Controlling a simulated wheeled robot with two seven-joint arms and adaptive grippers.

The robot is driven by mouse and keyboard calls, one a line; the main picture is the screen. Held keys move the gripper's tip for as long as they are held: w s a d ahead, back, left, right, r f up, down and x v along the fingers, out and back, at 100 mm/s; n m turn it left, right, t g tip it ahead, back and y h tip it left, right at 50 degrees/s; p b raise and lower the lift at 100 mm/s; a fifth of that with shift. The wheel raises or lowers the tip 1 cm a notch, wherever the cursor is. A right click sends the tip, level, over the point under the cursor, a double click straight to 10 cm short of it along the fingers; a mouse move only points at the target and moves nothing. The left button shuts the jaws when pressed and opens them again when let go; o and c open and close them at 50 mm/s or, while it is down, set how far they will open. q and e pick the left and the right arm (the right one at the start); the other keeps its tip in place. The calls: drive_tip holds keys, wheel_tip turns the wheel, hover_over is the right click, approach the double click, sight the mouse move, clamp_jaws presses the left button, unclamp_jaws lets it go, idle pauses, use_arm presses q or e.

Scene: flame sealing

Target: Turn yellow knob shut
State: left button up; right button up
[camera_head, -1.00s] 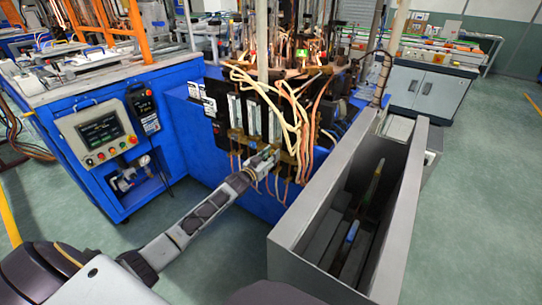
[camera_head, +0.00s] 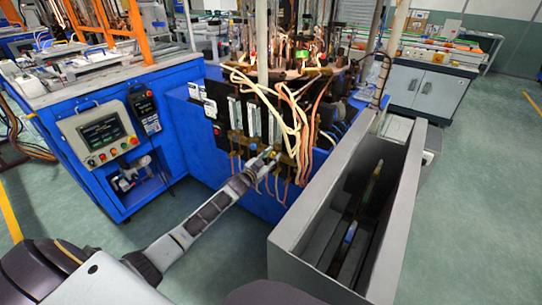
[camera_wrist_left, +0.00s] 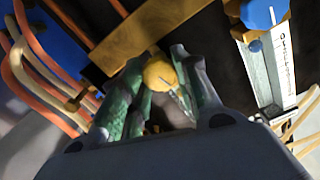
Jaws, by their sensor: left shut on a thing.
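The yellow knob (camera_wrist_left: 160,74) sits between the two green-padded fingers of my left gripper (camera_wrist_left: 158,88) in the left wrist view, below a brass block (camera_wrist_left: 140,32). In the head view my left gripper (camera_head: 262,160) is at the front of the blue machine's valve and flowmeter panel, and the fingers are small there. The left gripper is shut on the yellow knob. A blue knob (camera_wrist_left: 262,14) shows at the upper right of the wrist view, beside a clear flowmeter tube. My right gripper is not in view.
Orange and cream hoses (camera_head: 290,110) hang close around the gripper. A grey open bin (camera_head: 285,258) stands to the right of the arm. A control panel (camera_head: 98,132) is on the blue cabinet at the left. Green floor is free in front.

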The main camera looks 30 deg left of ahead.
use_arm(q)
drive_tip(key=shift+m+p, duration=0.4)
drive_tip(key=shift+m, duration=1.2)
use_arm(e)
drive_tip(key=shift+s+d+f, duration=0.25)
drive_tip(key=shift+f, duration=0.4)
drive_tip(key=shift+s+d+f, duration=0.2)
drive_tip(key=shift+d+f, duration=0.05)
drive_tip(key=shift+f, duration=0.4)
use_arm(q)
drive_tip(key=o, duration=1)
drive_tip(key=s+a, duration=0.1)
drive_tip(key=s, duration=1.1)
drive_tip(key=shift+a, duration=0.3)
drive_tip(key=shift+f, duration=0.1)
